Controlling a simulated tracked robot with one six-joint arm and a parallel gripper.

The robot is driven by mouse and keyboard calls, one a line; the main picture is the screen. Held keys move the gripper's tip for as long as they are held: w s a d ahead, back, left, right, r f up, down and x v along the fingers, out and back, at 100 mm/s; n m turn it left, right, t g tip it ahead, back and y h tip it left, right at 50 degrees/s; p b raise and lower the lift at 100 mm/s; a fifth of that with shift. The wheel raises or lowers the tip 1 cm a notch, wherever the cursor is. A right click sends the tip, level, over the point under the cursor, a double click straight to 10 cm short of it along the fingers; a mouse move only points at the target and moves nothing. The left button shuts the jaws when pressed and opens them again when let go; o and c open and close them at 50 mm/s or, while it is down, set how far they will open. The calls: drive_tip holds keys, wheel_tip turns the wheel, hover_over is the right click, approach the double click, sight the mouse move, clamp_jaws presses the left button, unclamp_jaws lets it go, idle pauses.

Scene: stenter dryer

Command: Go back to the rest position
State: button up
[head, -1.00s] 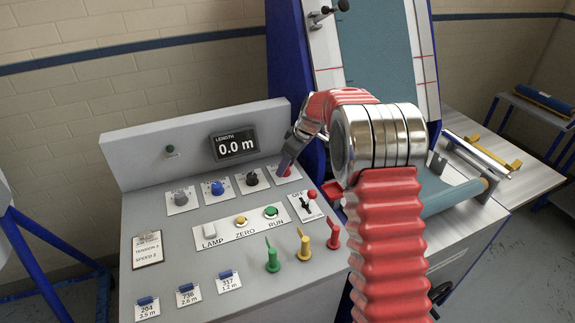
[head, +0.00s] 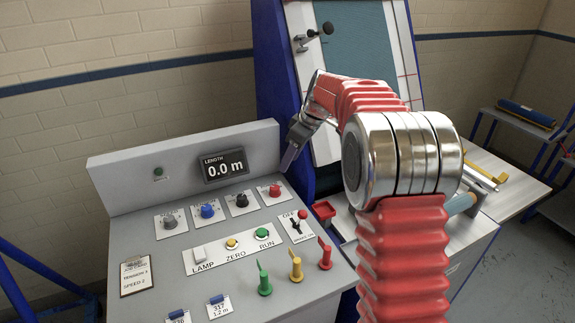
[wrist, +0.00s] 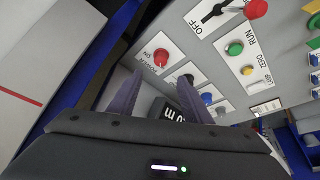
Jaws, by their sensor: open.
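My gripper (head: 289,158) is in the air above the back right part of the control panel (head: 145,230), near the red knob (head: 275,190). In the wrist view my gripper (wrist: 160,78) shows two dark fingers apart with nothing between them. The red knob (wrist: 161,57) lies beyond the fingertips, apart from them. My red ribbed arm stands at the right in the head view and hides part of the machine behind it.
The panel carries a length display (head: 224,165) reading 0.0 m, several knobs, a lever switch (head: 296,226), and green, yellow and red upright levers. The dryer frame (head: 268,80) rises close behind my gripper. A side table (head: 515,180) stands at the right.

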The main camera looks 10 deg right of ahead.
idle(0.4)
drive_tip(key=s+f+m+g+h, duration=0.1)
drive_tip(key=s+f+m, duration=0.4)
drive_tip(key=s, duration=0.4)
drive_tip(key=s+a+r+m+t, duration=0.1)
drive_tip(key=s+r, duration=0.1)
drive_tip(key=s, duration=0.8)
drive_tip(key=s+a+r+m+t+h, duration=0.1)
drive_tip(key=s+r+m, duration=0.1)
drive_tip(key=s, duration=0.9)
drive_tip(key=s+a+r+m+t+h, duration=0.1)
drive_tip(key=s+r, duration=0.3)
drive_tip(key=s, duration=0.6)
drive_tip(key=shift+s+a+r+m, duration=0.15)
drive_tip(key=shift+s+a+m, duration=0.15)
drive_tip(key=shift+a, duration=0.2)
